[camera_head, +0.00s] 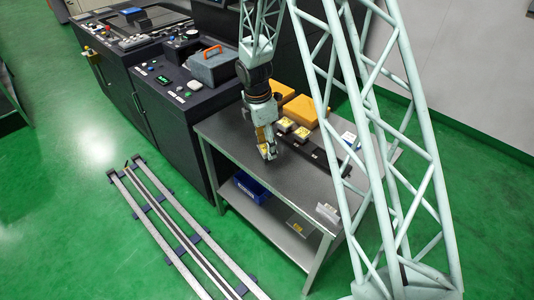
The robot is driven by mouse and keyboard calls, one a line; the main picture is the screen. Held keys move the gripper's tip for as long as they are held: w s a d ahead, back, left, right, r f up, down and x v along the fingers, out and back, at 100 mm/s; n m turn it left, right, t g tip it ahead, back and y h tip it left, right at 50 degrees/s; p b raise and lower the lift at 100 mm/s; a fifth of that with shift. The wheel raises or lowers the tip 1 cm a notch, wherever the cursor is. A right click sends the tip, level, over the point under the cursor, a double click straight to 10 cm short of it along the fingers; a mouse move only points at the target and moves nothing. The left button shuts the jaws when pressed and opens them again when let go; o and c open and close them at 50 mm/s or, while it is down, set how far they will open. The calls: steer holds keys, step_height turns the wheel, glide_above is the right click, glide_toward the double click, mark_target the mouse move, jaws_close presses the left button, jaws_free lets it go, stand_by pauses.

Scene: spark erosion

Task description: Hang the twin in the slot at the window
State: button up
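My gripper (266,145) points down over the left part of the steel table. A small yellow and silver piece (269,152) shows at its fingertips; I cannot tell whether the fingers are closed on it or it is behind them. Two similar yellow-topped pieces (285,125) and (302,132) sit on a dark rack (320,153) to the right of my gripper. A paler piece (348,137) stands farther right, partly behind my lattice structure. I cannot tell which of these is the twin. No slot marked by a window can be made out.
The steel table (285,185) has bare room in front of the rack. Orange-yellow cases (300,110) stand behind it. A blue bin (251,187) is on the lower shelf. A dark machine (172,105) with a grey, orange-handled box (212,66) stands left. Floor rails (180,230) lie front left.

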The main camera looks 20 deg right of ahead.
steer(key=shift+f, duration=0.1)
stand_by(0.5)
steer(key=c, duration=1.2)
steer(key=shift+o, duration=0.2)
steer(key=shift+r+p, duration=0.35)
steer(key=shift+r, duration=1.35)
steer(key=shift+c, duration=0.2)
steer(key=shift+s+r, duration=0.15)
steer(key=s+r, duration=0.1)
steer(key=s, duration=1.4)
steer(key=shift+s+r, duration=0.2)
steer(key=shift+s, duration=0.15)
